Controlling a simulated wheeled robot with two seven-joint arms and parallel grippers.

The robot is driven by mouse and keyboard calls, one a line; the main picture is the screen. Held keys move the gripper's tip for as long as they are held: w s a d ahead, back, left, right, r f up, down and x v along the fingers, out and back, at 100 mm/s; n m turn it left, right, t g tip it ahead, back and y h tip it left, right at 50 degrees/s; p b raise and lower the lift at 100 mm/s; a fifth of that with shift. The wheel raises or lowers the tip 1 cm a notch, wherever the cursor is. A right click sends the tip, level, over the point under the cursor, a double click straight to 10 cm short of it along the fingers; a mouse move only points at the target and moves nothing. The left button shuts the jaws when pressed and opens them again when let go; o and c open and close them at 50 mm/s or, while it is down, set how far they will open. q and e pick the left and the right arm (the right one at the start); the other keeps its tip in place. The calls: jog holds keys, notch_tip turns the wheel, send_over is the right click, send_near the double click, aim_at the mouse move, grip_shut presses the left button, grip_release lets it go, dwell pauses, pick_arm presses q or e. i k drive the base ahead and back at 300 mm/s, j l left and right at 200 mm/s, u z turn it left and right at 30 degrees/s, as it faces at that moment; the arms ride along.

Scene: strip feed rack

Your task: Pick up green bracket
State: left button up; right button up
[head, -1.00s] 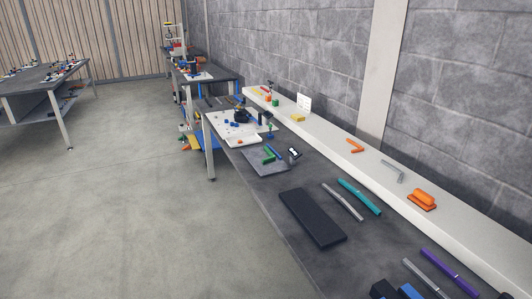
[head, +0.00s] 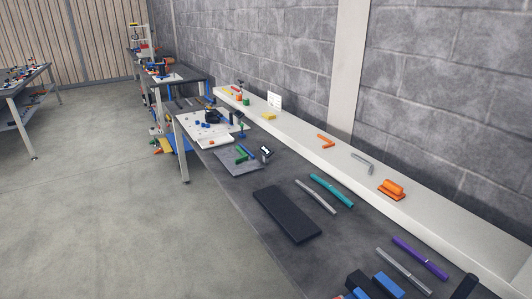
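A small green piece, which looks like the green bracket (head: 241,157), lies on a grey mat (head: 235,168) on the long dark table. A blue piece lies against it, and its exact shape is too small to tell. Neither of my grippers can be made out in the head view, and nothing touches the green piece.
A black pad (head: 287,215), a teal strip (head: 331,190), a grey strip (head: 316,197) and a purple strip (head: 420,258) lie on the table. A white ledge along the wall holds an orange bracket (head: 326,141), a grey bracket (head: 362,162) and an orange handled block (head: 392,189).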

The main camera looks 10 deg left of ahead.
aim_at(241, 151)
jog(key=i+j+z, duration=0.2)
jog(key=j+z, duration=0.25)
jog(key=i+j+z, duration=0.15)
jog(key=j+z, duration=0.75)
jog(key=i+l, duration=0.05)
jog(key=l, duration=0.05)
